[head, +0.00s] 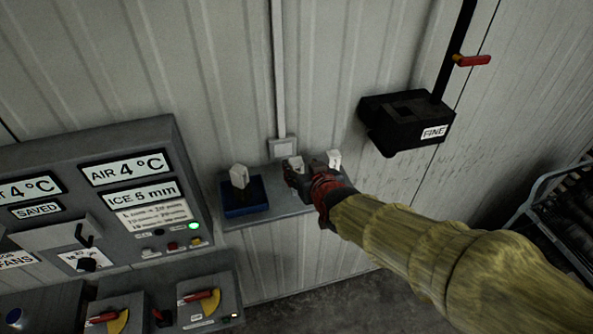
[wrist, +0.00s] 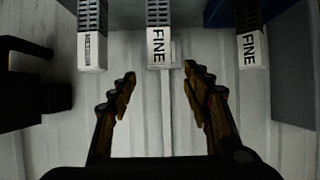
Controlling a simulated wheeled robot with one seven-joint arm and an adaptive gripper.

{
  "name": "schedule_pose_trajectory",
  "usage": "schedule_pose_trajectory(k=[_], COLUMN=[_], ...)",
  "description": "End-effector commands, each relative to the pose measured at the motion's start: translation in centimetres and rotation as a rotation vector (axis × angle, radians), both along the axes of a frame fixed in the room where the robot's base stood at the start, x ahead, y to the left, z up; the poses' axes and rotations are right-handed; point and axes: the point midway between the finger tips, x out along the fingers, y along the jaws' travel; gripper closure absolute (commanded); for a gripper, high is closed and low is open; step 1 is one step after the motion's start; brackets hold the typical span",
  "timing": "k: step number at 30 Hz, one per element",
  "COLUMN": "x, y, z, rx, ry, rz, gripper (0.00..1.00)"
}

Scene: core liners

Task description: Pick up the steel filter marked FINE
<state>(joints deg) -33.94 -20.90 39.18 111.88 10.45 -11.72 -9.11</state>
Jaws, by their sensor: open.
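Three filters with dark slotted bodies and pale ends show in the wrist view. The middle filter (wrist: 158,45) is marked FINE and lies just ahead of my open gripper (wrist: 160,75), in line with the gap between the fingers. A second filter marked FINE (wrist: 250,45) is at the right by the blue block. The left filter (wrist: 91,45) has a small label I cannot read surely. In the head view my gripper (head: 305,170) is at the wall shelf (head: 268,216), partly hiding the filters there. I cannot tell which FINE filter is steel.
The blue block (head: 245,198) bears one filter at the shelf's left. A black wall box (head: 390,125) marked FINE hangs to the right, below a red-handled lever (head: 472,60). A grey control panel (head: 100,200) stands at left. A dark rack (head: 560,215) is at far right.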

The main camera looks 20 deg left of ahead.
Motion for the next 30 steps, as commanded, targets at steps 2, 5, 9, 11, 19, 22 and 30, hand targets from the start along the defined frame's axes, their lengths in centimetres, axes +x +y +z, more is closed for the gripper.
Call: schedule_pose_trajectory(k=[2,5,9,11,19,22,30], x=[0.6,1.3,2.3,2.9,4.8,5.0,4.9], y=[0.4,0.8,1.4,1.7,2.9,3.0,3.0], z=[-0.6,-0.9,-1.7,-2.1,-3.5,-3.6,-3.6], rx=[-0.001,-0.001,-0.001,-0.002,0.0,0.0,0.0], ry=[0.003,0.001,0.004,0.003,0.002,0.001,0.001], rz=[-0.001,0.0,0.0,0.0,0.0,0.0,0.0], gripper=[0.51,0.51,0.51,0.51,0.51,0.51,0.56])
